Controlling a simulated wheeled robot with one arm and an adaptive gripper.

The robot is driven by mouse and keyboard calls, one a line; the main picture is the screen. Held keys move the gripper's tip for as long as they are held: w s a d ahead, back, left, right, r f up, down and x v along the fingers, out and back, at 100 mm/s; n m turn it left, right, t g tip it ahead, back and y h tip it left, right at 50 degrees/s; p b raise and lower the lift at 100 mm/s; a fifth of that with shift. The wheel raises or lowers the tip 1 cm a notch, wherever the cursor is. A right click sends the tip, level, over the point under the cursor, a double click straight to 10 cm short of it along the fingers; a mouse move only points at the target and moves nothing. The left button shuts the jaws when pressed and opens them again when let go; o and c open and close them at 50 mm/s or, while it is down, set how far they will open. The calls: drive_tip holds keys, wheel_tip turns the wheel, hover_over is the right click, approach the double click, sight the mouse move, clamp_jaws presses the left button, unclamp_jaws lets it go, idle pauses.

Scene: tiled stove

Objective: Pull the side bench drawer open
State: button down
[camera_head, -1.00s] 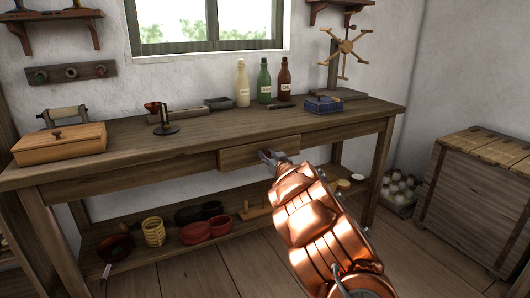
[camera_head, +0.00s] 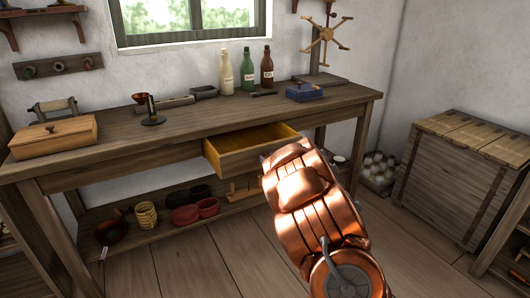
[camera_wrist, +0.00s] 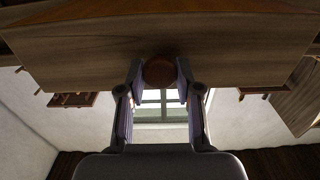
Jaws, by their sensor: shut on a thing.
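The side bench drawer (camera_head: 250,148) stands out from under the bench top in the head view, its light wooden inside showing; I see nothing in the visible part. Its front panel (camera_wrist: 90,55) spans the top of the wrist view, with a round brown knob (camera_wrist: 159,71) on it. My gripper (camera_wrist: 158,88) has a finger on each side of the knob and is shut on it. In the head view my copper arm hides the gripper and the right part of the drawer front.
The wooden bench (camera_head: 110,148) carries a wooden box (camera_head: 52,138), bottles (camera_head: 247,70) and a blue box (camera_head: 303,92). Bowls and pots (camera_head: 185,214) stand on its lower shelf. A crate (camera_head: 455,180) stands at the right. The floor (camera_head: 195,262) in front is clear.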

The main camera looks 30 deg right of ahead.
drive_tip(key=shift+s+a+p, duration=0.1)
drive_tip(key=shift+s+p, duration=0.2)
drive_tip(key=shift+s, duration=0.9)
drive_tip(key=c, duration=0.8)
unclamp_jaws()
drive_tip(key=shift+s, duration=0.1)
drive_tip(key=s, duration=0.7)
drive_tip(key=shift+s+a, duration=0.15)
drive_tip(key=shift+a, duration=0.15)
